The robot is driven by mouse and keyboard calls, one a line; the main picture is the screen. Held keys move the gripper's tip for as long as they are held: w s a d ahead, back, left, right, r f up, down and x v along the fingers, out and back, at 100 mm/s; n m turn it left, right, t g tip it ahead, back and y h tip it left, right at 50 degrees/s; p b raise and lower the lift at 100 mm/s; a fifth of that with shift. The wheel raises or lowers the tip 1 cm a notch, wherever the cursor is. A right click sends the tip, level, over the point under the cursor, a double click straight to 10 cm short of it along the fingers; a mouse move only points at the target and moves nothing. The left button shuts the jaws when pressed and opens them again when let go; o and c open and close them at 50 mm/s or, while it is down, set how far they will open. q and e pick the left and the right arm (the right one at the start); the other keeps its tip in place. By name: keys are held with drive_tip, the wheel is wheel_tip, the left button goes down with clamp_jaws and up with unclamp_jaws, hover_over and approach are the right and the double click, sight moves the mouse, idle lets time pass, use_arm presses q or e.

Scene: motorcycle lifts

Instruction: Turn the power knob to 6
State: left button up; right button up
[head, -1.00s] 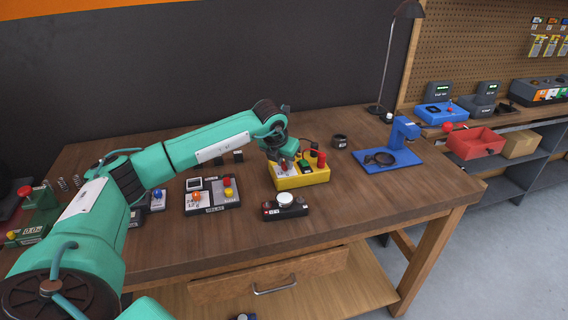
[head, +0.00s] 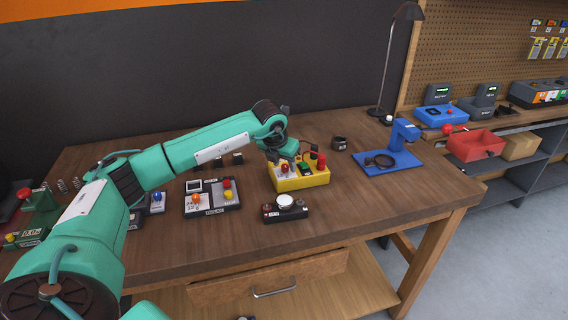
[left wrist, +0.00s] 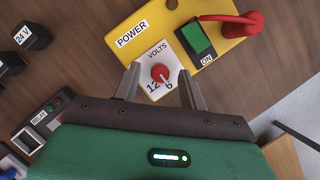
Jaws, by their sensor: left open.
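The yellow power box (head: 314,178) stands on the workbench, with a POWER label (left wrist: 132,34) in the left wrist view. Its red knob (left wrist: 160,73) sits on a white VOLTS plate (left wrist: 158,52) marked 12 and 6. The knob's pale mark faces the lower edge of the plate, near the numbers; its exact setting is too small to tell. The knob also shows in the head view (head: 285,168). My left gripper (left wrist: 159,70) is open, with one finger on each side of the knob and visible gaps to it. My right gripper is out of view.
A green ON switch (left wrist: 196,38) and a red plug (left wrist: 250,22) sit beside the knob. A relay box (head: 212,208) and a dark box with a white button (head: 285,204) stand nearby. A blue stand (head: 388,165) is to the right.

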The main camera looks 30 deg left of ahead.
use_arm(q)
drive_tip(key=b+v, duration=0.1)
drive_tip(key=v, duration=0.4)
drive_tip(key=b+v, duration=0.1)
drive_tip(key=v, duration=0.7)
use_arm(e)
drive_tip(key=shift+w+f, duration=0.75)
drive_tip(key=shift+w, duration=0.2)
use_arm(q)
drive_tip(key=shift+s+r, duration=0.1)
drive_tip(key=shift+r, duration=0.05)
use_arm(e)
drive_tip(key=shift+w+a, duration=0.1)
